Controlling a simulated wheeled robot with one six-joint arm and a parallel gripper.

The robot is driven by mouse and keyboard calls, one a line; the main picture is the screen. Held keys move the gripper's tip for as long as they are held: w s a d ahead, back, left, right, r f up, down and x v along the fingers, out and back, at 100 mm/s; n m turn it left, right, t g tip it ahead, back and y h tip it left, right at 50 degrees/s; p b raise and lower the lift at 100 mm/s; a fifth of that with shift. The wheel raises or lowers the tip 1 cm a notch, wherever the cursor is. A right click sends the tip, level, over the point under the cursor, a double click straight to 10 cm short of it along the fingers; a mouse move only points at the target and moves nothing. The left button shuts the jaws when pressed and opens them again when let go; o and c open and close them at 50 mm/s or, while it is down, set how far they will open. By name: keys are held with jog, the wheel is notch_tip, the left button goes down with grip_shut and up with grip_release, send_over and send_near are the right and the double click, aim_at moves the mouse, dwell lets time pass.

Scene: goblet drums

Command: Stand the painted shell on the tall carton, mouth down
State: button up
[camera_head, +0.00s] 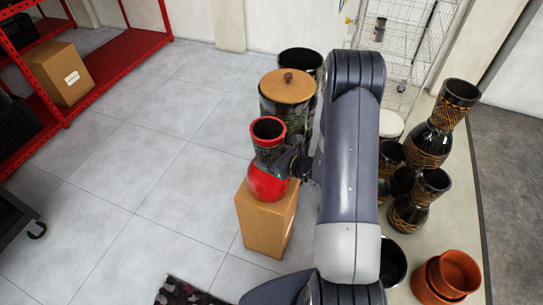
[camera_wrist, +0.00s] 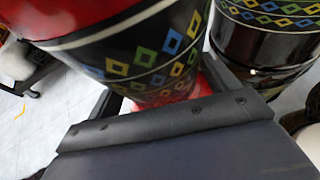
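The painted shell (camera_head: 267,183) has a round red bulb below, a dark patterned waist and a red-rimmed open end facing up. It looks about upright over the tall carton (camera_head: 263,225); I cannot tell whether it rests on the top or hangs just above it. My gripper (camera_head: 291,163) reaches in from the right at the waist. In the wrist view the shell's band of coloured diamonds (camera_wrist: 160,65) lies between the fingers of my gripper (camera_wrist: 160,90), which look closed on it. The fingertips are mostly hidden.
A lidded drum (camera_head: 287,90) stands close behind the shell. Several black-and-gold goblet drums (camera_head: 432,140) and orange bowls (camera_head: 458,272) stand at right. A red shelf (camera_head: 110,60) with a small carton (camera_head: 62,75) is at far left.

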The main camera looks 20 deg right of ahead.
jog(key=shift+o, duration=1.1)
jog(key=shift+r, duration=0.1)
jog(key=shift+r+p, duration=0.2)
jog(key=shift+p, duration=0.15)
jog(key=v, duration=1.2)
jog(key=shift+f, duration=0.2)
jog(key=shift+c, duration=0.3)
